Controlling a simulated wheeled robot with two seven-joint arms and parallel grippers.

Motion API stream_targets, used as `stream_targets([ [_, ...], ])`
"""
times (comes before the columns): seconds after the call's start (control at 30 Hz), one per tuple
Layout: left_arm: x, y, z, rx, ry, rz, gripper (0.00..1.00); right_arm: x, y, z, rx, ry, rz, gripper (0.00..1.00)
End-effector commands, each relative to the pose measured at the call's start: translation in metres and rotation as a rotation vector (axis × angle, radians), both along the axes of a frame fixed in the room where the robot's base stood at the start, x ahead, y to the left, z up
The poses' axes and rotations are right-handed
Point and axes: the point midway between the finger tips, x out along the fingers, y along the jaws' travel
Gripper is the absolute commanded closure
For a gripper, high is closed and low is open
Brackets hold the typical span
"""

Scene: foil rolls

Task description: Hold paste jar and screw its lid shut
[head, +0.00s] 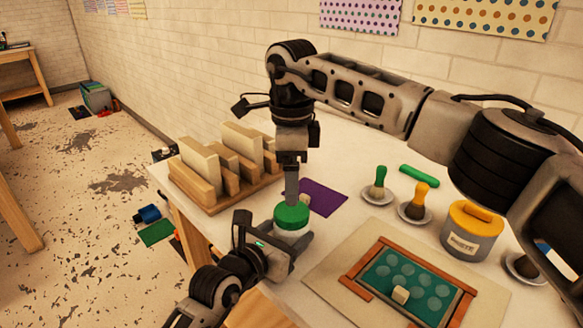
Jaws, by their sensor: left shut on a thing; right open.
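A small pale jar (291,237) with a green lid (291,214) stands upright near the table's left front edge. My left gripper (288,247) is shut on the jar's body from the front left, and its fingers hide part of the jar. The lid sits on top of the jar; I cannot tell how tightly. My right gripper (291,195) points straight down from above, open, with its fingers at the top of the lid. I cannot tell whether they touch it.
A wooden rack (226,180) stands behind left and a purple sheet (322,197) lies behind the jar. A framed green board (410,279) lies at right front. Brushes on saucers and a grey labelled pot with a yellow lid (475,210) stand at right.

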Motion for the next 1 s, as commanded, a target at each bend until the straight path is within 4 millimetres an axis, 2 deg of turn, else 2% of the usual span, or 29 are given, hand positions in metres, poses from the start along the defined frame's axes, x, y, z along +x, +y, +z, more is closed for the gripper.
stream_targets([
  [0.2,0.0,0.0,-0.001,0.001,0.002,-0.001,1.0,-0.001,0.0,-0.036,-0.001,0.004,0.0,0.21],
  [0.4,0.0,0.0,-0.001,0.001,0.002,0.0,1.0,-0.001,0.0,-0.061,0.0,0.003,-0.001,0.21],
  [0.57,0.0,0.0,-0.001,0.001,0.002,0.0,1.0,-0.001,0.0,-0.069,-0.001,0.002,-0.001,0.21],
  [0.83,0.0,0.0,-0.001,0.001,0.002,0.0,1.0,-0.001,0.0,-0.069,0.0,0.002,-0.001,0.21],
  [1.0,0.0,0.0,-0.001,0.001,0.002,0.0,1.0,-0.001,0.0,-0.069,0.0,0.002,-0.001,0.67],
])
